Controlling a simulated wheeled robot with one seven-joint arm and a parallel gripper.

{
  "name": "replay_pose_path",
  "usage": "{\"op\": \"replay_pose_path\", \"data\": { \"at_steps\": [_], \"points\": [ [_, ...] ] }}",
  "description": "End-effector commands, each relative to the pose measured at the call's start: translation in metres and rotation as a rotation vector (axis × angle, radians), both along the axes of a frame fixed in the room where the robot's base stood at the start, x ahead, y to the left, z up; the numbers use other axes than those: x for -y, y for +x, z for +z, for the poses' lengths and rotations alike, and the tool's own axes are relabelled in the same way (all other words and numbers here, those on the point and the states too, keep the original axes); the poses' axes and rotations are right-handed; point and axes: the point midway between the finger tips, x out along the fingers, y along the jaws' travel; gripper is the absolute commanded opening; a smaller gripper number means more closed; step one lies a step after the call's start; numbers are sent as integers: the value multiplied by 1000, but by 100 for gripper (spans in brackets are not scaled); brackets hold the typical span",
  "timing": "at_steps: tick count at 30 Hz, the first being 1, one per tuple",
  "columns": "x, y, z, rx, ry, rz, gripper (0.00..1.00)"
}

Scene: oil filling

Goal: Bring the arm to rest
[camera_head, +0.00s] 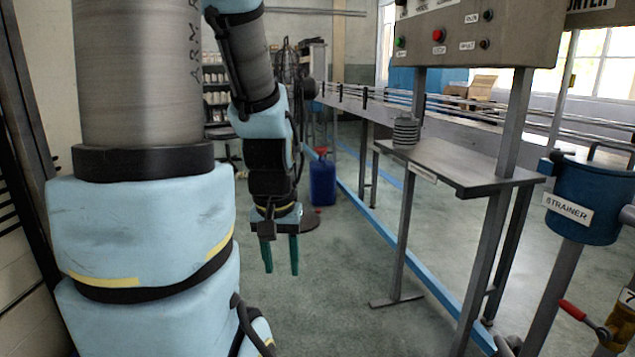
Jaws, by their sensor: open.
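My arm (255,70) bends down from the upper left, with light blue joint covers and grey links. My gripper (281,269) points down in open air near the middle of the view. Its two green fingers are apart with nothing between them. It hangs in front of the floor, left of the metal table, and touches nothing that I can see. The near arm links hide much of the left side.
A metal table (455,166) with a stack of grey discs (406,132) stands at right under a control panel (480,30). A blue canister (322,181) with a red cap stands behind my gripper. A blue strainer (590,200) is at far right. The floor (340,290) ahead is clear.

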Motion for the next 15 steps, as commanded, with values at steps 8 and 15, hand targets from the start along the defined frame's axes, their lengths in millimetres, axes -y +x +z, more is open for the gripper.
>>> {"op": "replay_pose_path", "data": {
  "at_steps": [8,15],
  "points": [
    [0,0,101,0,0,0,47],
    [0,0,138,0,0,0,47]
  ]
}}
